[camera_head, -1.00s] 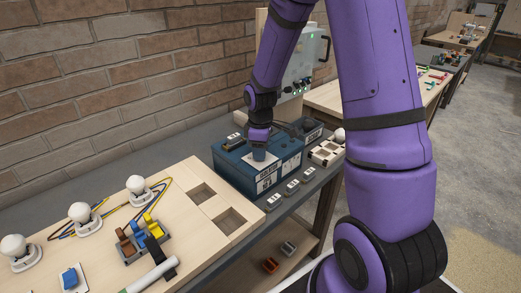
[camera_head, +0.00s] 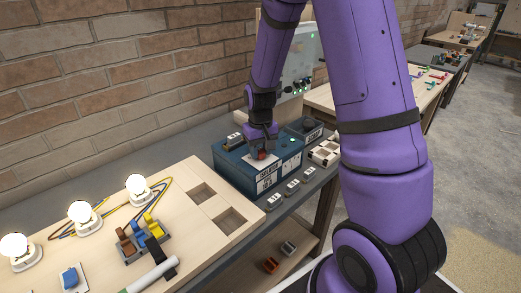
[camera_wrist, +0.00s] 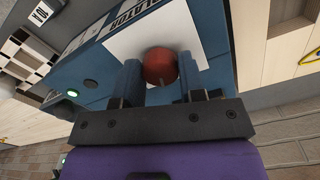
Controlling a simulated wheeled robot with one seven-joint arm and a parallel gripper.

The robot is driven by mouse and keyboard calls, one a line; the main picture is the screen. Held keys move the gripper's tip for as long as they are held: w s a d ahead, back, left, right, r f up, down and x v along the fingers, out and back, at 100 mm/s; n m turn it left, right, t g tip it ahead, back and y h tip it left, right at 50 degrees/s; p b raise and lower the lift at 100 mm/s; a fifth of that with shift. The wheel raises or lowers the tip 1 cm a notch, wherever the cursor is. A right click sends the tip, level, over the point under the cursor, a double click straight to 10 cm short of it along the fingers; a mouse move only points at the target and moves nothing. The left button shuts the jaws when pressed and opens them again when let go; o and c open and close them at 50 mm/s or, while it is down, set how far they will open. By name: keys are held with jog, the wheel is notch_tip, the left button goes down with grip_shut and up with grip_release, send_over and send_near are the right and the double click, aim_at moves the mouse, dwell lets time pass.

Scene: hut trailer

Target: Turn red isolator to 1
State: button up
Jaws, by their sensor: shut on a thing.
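The red isolator (camera_head: 261,155) is a round red knob on a white plate on top of the blue box (camera_head: 235,172). My gripper (camera_head: 262,149) comes down on it from above. In the wrist view the red knob (camera_wrist: 160,67) sits between the two blue fingers of my gripper (camera_wrist: 159,80), which are shut on it. A white label with partly cut-off lettering lies beside the knob. The 1 mark cannot be made out. Three white bulbs (camera_head: 80,213) on the wooden board at the left are lit.
The wooden board (camera_head: 190,215) holds coloured wires, brown, blue and yellow levers (camera_head: 141,238) and two square recesses. Several small grey blocks (camera_head: 292,187) line the bench edge before the blue box. A brick wall is behind.

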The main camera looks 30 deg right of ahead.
aim_at(260, 151)
jog(key=m, duration=0.5)
jog(key=shift+m, duration=0.3)
dwell(0.4)
jog(key=o, duration=0.9)
jog(key=shift+o, duration=0.2)
notch_tip(260, 151, up, 11)
jog(key=shift+f, duration=0.1)
